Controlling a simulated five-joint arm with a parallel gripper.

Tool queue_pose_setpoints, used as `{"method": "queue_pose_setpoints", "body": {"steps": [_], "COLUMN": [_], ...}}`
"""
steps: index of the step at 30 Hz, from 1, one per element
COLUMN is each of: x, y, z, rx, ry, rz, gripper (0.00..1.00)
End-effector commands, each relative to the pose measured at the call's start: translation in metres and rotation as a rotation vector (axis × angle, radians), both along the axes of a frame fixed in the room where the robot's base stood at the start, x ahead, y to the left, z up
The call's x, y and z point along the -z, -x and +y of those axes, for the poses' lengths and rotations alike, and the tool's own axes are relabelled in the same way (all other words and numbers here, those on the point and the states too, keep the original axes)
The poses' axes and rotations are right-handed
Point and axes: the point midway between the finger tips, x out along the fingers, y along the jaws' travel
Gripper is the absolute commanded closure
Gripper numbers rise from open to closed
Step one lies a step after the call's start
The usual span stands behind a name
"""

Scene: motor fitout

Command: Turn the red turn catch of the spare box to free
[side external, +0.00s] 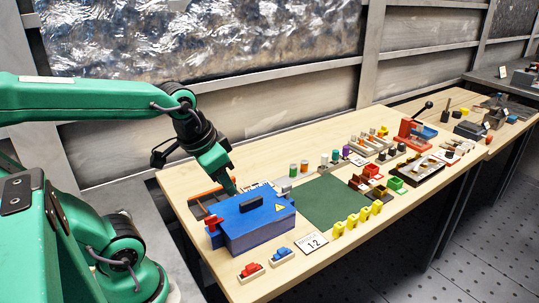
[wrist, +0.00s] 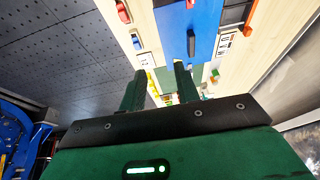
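The spare box looks to be the blue box (side external: 255,232) with a black handle (side external: 250,202) on its lid and a yellow warning triangle. Its red turn catch (side external: 213,223) is at the left end; how far it is turned is too small to tell. The box (wrist: 204,22) shows at the top of the wrist view, with its handle (wrist: 191,43) and a bit of red (wrist: 190,4) at the top edge. My gripper (wrist: 160,88) is open, with an empty gap between its fingers. In the side view my gripper (side external: 232,187) is behind the box, apart from the catch.
A red part (side external: 251,269) and a blue part (side external: 281,252) sit on white bases in front of the box. A numbered card (side external: 312,243) and yellow pieces (side external: 357,217) stand nearby. An open tray (side external: 205,197) is behind the box. The green mat (side external: 333,200) is clear.

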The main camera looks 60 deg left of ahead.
Motion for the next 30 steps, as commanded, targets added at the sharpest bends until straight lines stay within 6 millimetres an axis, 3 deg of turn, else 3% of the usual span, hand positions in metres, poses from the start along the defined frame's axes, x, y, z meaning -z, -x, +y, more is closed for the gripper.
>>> {"method": "queue_pose_setpoints", "body": {"steps": [9,15,30], "x": [0.042,0.06,0.071], "y": [0.001,0.007,0.01], "z": [0.051,0.072,0.08], "rx": [-0.014,-0.007,0.001], "ry": [-0.001,0.027,0.041], "rz": [0.236,0.335,0.371], "gripper": [0.68,0.68,0.68]}}
